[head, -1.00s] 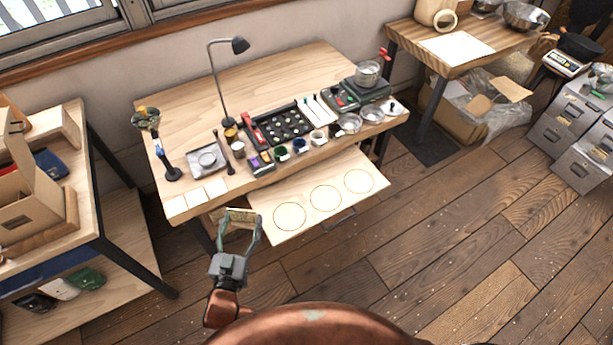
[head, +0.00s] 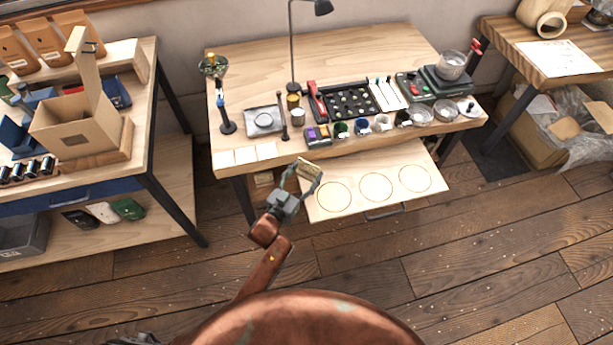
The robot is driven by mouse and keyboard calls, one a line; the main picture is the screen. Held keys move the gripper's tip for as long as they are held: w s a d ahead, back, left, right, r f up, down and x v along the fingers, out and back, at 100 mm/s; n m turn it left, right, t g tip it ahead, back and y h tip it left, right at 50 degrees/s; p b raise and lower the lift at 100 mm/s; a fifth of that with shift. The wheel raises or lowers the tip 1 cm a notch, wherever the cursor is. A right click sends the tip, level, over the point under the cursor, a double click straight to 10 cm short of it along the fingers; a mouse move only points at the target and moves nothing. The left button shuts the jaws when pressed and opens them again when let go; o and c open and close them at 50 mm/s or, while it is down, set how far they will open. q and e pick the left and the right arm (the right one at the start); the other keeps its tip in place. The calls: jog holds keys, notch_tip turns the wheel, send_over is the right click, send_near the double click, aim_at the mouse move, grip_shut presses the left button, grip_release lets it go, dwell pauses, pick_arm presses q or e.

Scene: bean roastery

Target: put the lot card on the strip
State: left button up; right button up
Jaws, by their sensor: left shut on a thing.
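My left gripper (head: 305,176) is shut on a small tan card, the lot card (head: 311,167). It holds the card near the table's front edge, by the left corner of the pulled-out board. The strip (head: 247,155) looks to be the row of white squares along the table's front left edge. It lies to the left of the gripper and a little higher in the picture, apart from the card. Whether the card touches anything below is unclear.
The pulled-out board (head: 345,212) has three ringed circles and is bare. A black tray (head: 352,103), small cups, a lamp (head: 292,45) and a scale (head: 445,85) crowd the table. A shelf with an open carton (head: 75,125) stands at left.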

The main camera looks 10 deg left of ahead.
aim_at(306, 175)
pick_arm(q)
jog(key=shift+w+f, duration=0.35)
jog(key=shift+f, duration=0.05)
jog(key=f, duration=0.1)
jog(key=f+b, duration=0.2)
jog(key=f, duration=0.1)
jog(key=shift+w+a, duration=0.15)
jog(key=shift+w, duration=0.15)
jog(key=shift+r, duration=0.15)
jog(key=o, duration=1.1)
jog(key=shift+o, duration=0.2)
